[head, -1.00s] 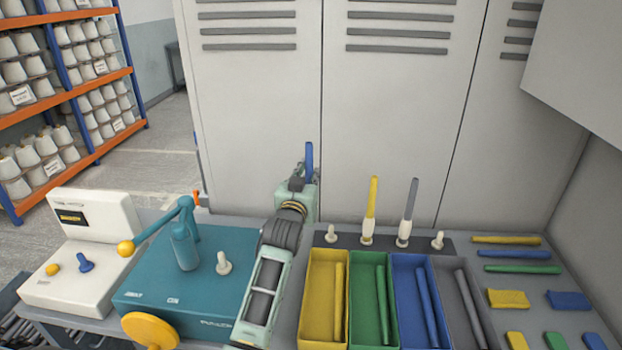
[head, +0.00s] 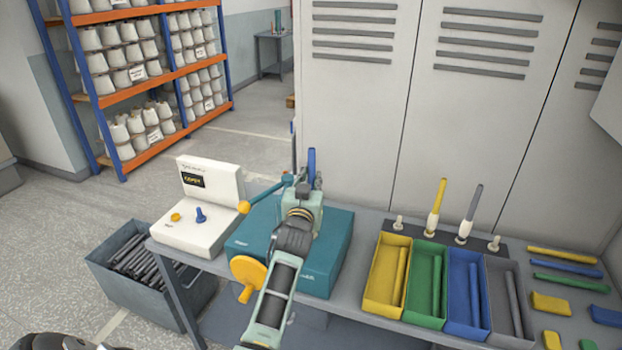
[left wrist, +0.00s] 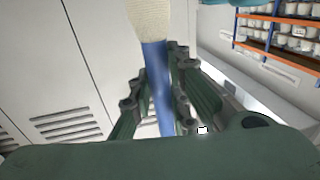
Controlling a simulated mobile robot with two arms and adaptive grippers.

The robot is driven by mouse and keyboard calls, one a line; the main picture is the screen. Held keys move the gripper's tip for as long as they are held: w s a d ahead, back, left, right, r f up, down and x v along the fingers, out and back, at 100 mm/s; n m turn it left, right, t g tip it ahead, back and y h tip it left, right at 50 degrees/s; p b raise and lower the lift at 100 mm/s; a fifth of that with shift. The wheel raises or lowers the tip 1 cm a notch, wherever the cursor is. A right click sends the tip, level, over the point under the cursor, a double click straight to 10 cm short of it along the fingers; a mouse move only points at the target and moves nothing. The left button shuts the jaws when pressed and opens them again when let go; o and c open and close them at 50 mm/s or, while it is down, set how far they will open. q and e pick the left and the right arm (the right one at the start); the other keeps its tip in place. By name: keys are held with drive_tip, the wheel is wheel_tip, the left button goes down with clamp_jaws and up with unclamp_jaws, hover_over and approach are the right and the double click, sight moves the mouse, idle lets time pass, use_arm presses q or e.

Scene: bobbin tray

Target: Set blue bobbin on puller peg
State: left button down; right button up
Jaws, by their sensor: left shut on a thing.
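My left gripper (head: 310,178) is shut on the blue bobbin (head: 311,162), holding it upright above the teal puller box (head: 338,255). In the left wrist view the bobbin's blue shaft (left wrist: 157,85) stands between the fingers of my left gripper (left wrist: 160,95), with a cream, textured part (left wrist: 150,18) at the picture's top. The puller has a teal lever with a yellow knob (head: 244,207) and a yellow handwheel (head: 247,275). Its peg is hidden behind my left arm. My right gripper is not in view.
Right of the puller are yellow (head: 370,290), green, blue and grey trays. Behind them a dark strip holds pale pegs, with yellow (head: 437,200) and grey (head: 471,210) bobbins standing there. A white control box (head: 205,235) is left. Lockers (head: 375,130) rise behind the bench.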

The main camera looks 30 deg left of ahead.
use_arm(q)
wheel_tip(320, 180, down, 3)
drive_tip(key=shift+f+b, duration=0.1)
drive_tip(key=shift+b, duration=1.1)
drive_tip(key=shift+s+f+b, duration=0.1)
drive_tip(key=shift+f+b, duration=0.45)
drive_tip(key=shift+f, duration=0.25)
drive_tip(key=shift+r, duration=0.1)
drive_tip(key=shift+f+b, duration=0.4)
drive_tip(key=shift+f, duration=0.2)
drive_tip(key=c, duration=1.9)
unclamp_jaws()
drive_tip(key=shift+c, duration=0.2)
